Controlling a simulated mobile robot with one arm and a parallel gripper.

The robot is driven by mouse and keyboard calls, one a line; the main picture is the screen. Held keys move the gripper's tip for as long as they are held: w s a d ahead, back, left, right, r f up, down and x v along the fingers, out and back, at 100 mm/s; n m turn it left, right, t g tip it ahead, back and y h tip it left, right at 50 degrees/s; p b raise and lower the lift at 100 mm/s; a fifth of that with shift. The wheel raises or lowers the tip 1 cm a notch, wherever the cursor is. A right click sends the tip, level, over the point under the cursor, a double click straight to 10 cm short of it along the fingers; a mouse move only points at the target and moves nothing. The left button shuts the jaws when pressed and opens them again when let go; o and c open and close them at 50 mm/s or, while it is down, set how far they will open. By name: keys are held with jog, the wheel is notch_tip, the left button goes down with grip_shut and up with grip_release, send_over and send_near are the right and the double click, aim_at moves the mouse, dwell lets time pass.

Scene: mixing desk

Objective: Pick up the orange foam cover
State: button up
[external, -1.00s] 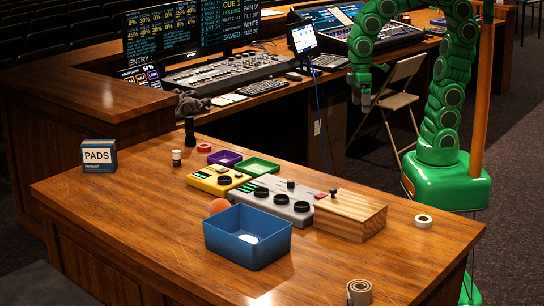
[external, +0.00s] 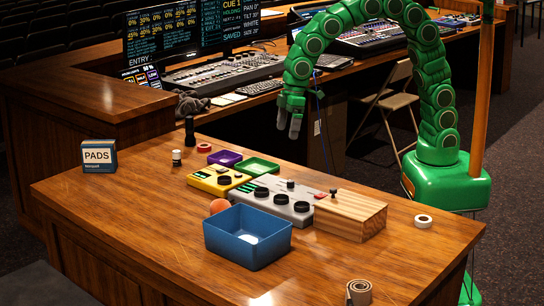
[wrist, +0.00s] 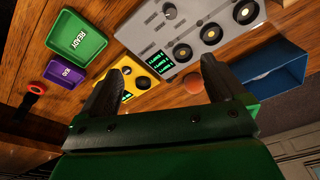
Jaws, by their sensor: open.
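The orange foam cover (external: 219,206) is a small round ball on the desk, between the yellow box and the blue bin, partly hidden by the bin. It also shows in the wrist view (wrist: 193,84), beside the right finger, whose tip is close to it in the picture. My gripper (external: 288,127) is open and empty, pointing down, high above and behind the desk's far edge, well apart from the cover. Both dark fingers show in the wrist view.
Near the cover are the blue bin (external: 225,243), yellow box (external: 203,184) and grey knob box (external: 271,202). A wooden block (external: 345,216), green tray (external: 257,167) and purple tray (external: 225,158) stand close by. The desk's front left is clear.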

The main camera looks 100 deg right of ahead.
jog(key=w+a+f+t, duration=0.1)
jog(key=w+a+f, duration=0.45)
jog(key=w, duration=0.45)
jog(key=n+t+y, duration=0.1)
jog(key=n, duration=0.1)
send_near(222, 204)
notch_tip(222, 204, down, 3)
jog(key=d, duration=0.2)
jog(key=shift+w+a+f, duration=0.1)
jog(key=shift+w+f, duration=0.15)
jog(key=shift+f, duration=0.3)
jog(key=shift+w+x, duration=0.2)
jog(key=shift+x, duration=3.4)
jog(key=shift+r, duration=0.15)
jog(key=c, duration=1.1)
